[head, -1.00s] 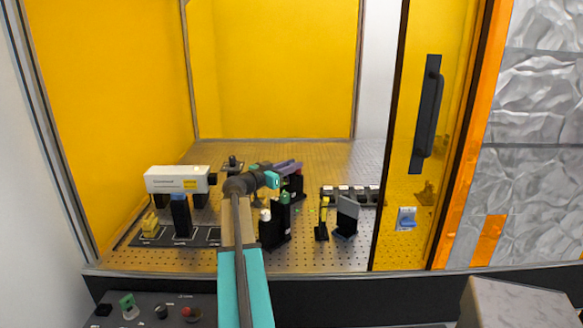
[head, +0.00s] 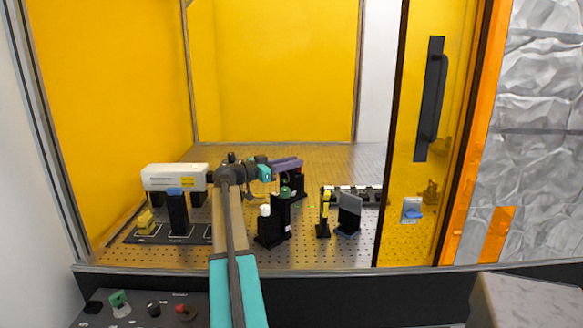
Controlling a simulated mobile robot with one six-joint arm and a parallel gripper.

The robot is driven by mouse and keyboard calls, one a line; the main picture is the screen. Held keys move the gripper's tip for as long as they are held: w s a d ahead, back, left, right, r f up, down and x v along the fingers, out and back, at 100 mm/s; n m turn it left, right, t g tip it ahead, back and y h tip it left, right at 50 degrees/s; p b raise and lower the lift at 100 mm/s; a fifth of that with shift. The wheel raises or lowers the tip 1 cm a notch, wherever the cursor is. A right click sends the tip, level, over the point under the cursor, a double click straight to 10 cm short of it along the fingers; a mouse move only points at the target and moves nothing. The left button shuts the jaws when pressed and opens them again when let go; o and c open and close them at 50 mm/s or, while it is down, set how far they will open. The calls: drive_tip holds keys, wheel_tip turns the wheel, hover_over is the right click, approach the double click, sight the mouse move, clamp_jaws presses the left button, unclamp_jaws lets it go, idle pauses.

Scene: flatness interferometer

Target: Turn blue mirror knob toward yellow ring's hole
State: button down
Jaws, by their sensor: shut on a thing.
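My gripper (head: 292,164), purple at the end of my arm, reaches to the top of a black mount (head: 299,186) on the perforated bench. It is shut at that mount; its fingertips and what they hold are too small and covered to see clearly. The blue knob itself cannot be made out there. A black mount in front carries a green knob (head: 284,192) and a white knob (head: 265,210). A slim yellow upright piece (head: 325,200) stands to the right on a black base; I cannot make out a ring hole in it.
A white box (head: 173,177) and a blue-topped black post (head: 178,213) stand at the left. A dark tilted plate (head: 349,213) stands right of the yellow piece. A yellow panel with a black handle (head: 431,100) borders the right. The bench's front strip is mostly clear.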

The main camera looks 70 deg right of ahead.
drive_tip(key=c, duration=1.5)
unclamp_jaws()
drive_tip(key=shift+c, duration=0.2)
drive_tip(key=shift+r, duration=0.15)
drive_tip(key=shift+r, duration=1.25)
drive_tip(key=shift+s+a+r+b, duration=0.15)
drive_tip(key=shift+a+r+b, duration=0.2)
drive_tip(key=shift+a, duration=0.05)
drive_tip(key=s+a+b, duration=0.1)
drive_tip(key=s+a, duration=0.1)
drive_tip(key=a, duration=0.5)
drive_tip(key=s+a+r, duration=0.1)
drive_tip(key=s+a, duration=0.2)
drive_tip(key=a, duration=0.4)
drive_tip(key=shift+s+r+b, duration=0.25)
drive_tip(key=shift+s+b, duration=0.05)
drive_tip(key=shift+b, duration=0.05)
